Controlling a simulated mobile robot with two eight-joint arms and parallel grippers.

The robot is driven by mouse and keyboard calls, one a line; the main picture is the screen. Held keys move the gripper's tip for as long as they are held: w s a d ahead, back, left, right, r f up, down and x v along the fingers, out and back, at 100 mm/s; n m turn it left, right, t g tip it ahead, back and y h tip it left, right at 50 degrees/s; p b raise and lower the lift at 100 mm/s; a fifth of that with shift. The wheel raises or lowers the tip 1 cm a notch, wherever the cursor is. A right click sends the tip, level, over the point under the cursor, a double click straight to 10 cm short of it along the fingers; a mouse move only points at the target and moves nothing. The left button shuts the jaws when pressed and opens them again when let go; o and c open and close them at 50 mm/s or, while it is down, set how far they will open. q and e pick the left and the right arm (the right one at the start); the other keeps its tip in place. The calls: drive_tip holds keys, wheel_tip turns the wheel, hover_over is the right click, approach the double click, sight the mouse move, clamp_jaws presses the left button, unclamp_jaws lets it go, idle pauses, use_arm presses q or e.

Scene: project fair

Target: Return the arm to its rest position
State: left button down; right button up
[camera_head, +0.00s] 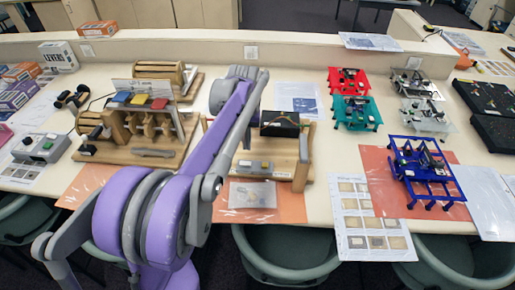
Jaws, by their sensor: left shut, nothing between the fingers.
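My left arm, purple and grey, rises from the lower left and reaches up across the table. My right gripper is not in view.
Wooden machine models (158,155) stand left of the arm. Red (348,80), teal (355,112) and blue (428,172) frame models stand to the right. A grey control box (40,147) is at the left. Green chairs (290,250) stand at the front edge.

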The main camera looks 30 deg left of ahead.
use_arm(q)
drive_tip(key=s+d+f+m+t, duration=0.3)
drive_tip(key=s+d, duration=0.5)
drive_tip(key=d, duration=0.1)
drive_tip(key=s+d+f+m+t, duration=0.2)
drive_tip(key=s+d+f+t, duration=0.1)
drive_tip(key=s+d, duration=0.6)
drive_tip(key=shift+d+f+m, duration=0.4)
drive_tip(key=shift+d+f, duration=0.05)
drive_tip(key=shift+d, duration=0.1)
drive_tip(key=w+a+r+n+g+b, duration=0.1)
drive_tip(key=w+a+r+n+g, duration=0.4)
drive_tip(key=w+a+r, duration=0.9)
drive_tip(key=w+a+g, duration=0.1)
drive_tip(key=w+a, duration=0.2)
drive_tip(key=a, duration=0.1)
drive_tip(key=shift+w+a+n, duration=0.2)
drive_tip(key=shift+w+n, duration=0.05)
drive_tip(key=shift+n, duration=0.15)
drive_tip(key=shift+r, duration=0.15)
